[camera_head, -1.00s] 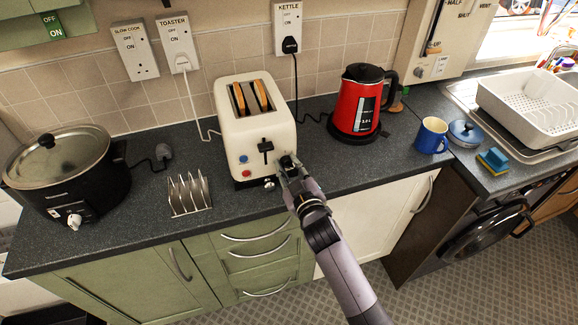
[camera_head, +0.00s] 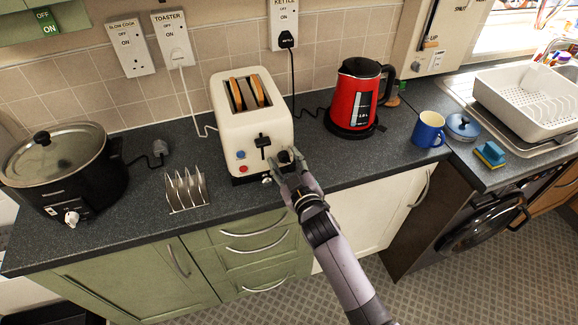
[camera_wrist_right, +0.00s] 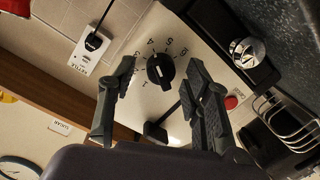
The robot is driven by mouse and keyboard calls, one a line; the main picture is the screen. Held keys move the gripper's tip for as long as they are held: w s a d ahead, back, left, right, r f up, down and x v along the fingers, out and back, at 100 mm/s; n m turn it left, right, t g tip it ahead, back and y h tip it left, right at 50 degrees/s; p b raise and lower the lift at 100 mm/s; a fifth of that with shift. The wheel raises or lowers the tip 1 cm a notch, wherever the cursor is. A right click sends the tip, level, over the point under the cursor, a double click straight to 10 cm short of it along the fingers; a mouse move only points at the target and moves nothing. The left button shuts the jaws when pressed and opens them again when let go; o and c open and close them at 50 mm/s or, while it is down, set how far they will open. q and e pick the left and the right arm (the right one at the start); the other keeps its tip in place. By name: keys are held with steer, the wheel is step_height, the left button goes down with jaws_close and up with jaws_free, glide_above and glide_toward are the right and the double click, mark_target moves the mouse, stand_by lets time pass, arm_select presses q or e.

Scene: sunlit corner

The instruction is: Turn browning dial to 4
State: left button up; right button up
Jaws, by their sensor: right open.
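The cream toaster (camera_head: 228,112) stands on the counter with two slices of bread in its slots. Its black browning dial (camera_wrist_right: 160,69) shows in the right wrist view with a ring of printed numbers around it. A pale pointer mark shows on the dial, but I cannot tell surely which number it points to. My right gripper (camera_head: 287,160) is at the toaster's right front. In the wrist view the open fingers (camera_wrist_right: 163,80) lie on either side of the dial; contact is not clear. My left gripper is out of view.
The toaster's black lever (camera_wrist_right: 155,132), red button (camera_wrist_right: 231,101) and chrome knob (camera_wrist_right: 248,52) are close to the fingers. A toast rack (camera_head: 186,190) and slow cooker (camera_head: 66,172) stand left. A red kettle (camera_head: 352,100) and blue mug (camera_head: 428,130) stand right.

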steer(key=v, duration=1.2)
steer(key=s+d+f+m+g+h+b, duration=0.1)
steer(key=s+d+f+g, duration=0.2)
steer(key=f, duration=0.9)
steer(key=s+d+f+m+g+h+b, duration=0.15)
steer(key=s+f, duration=0.35)
steer(key=f, duration=0.7)
steer(key=s+d+f+g+h, duration=0.1)
steer(key=s+d+f+g, duration=0.25)
steer(key=f, duration=0.85)
steer(key=s+d+f+m+g, duration=0.1)
steer(key=s+d+f, duration=0.3)
steer(key=s, duration=0.6)
steer(key=s+d+f+m+g+h+b, duration=0.1)
steer(key=s+d+f+g, duration=0.2)
steer(key=s+f, duration=0.6)
steer(key=s+d+f+m+g+h+b, duration=0.1)
steer(key=s+d+f, duration=0.4)
steer(key=s, duration=0.6)
steer(key=shift+s+f+m+g, duration=0.25)
steer(key=shift+f+m+g, duration=0.3)
steer(key=shift+f+g, duration=0.45)
steer(key=shift+a, duration=0.1)
